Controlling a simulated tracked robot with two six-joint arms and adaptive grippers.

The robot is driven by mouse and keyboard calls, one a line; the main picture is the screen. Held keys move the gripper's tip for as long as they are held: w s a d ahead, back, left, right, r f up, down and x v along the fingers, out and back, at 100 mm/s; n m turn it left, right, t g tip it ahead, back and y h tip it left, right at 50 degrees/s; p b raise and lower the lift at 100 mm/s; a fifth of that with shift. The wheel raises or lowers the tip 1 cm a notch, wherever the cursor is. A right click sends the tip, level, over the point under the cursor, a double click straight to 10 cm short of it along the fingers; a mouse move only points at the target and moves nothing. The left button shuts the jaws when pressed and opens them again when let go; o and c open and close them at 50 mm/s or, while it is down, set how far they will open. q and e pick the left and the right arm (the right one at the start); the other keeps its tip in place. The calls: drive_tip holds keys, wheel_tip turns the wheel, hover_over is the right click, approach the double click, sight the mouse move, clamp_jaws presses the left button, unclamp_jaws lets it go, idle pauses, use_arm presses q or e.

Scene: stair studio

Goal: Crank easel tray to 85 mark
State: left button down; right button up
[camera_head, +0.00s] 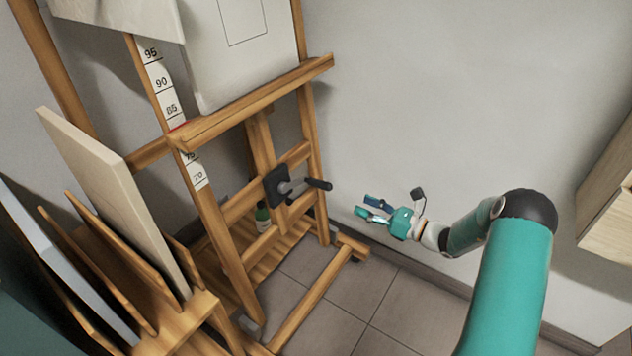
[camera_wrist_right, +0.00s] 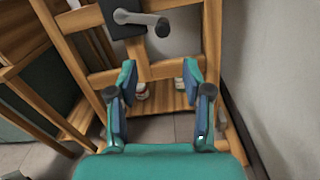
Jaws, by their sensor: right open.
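The wooden easel's tray (camera_head: 255,103) is a horizontal ledge across the frame, with a canvas (camera_head: 235,60) on it. The scale strip (camera_head: 162,80) shows 95, 90 and 85 above the tray and 75 and 70 below it. A red mark (camera_head: 179,126) at the tray's left end sits just below 85. The crank (camera_head: 290,187) has a black plate and a dark handle (camera_head: 319,184), which also shows at the top of the right wrist view (camera_wrist_right: 150,22). My right gripper (camera_head: 367,206) is open and empty, right of the handle and slightly lower, apart from it. My left gripper is out of view.
A rack with upright boards (camera_head: 115,190) stands at the left. The easel's foot (camera_head: 325,292) runs forward along the tiles. A wooden cabinet (camera_head: 607,195) is at the right edge. The wall right of the crank is bare.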

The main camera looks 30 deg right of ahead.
sight(318, 180)
drive_tip(key=b+x, duration=0.1)
drive_tip(key=x, duration=0.4)
drive_tip(key=b+x, duration=0.1)
drive_tip(key=x, duration=1)
drive_tip(key=shift+w+d+r+b, duration=0.3)
drive_tip(key=shift+r+b, duration=0.05)
drive_tip(key=shift+b, duration=0.05)
clamp_jaws()
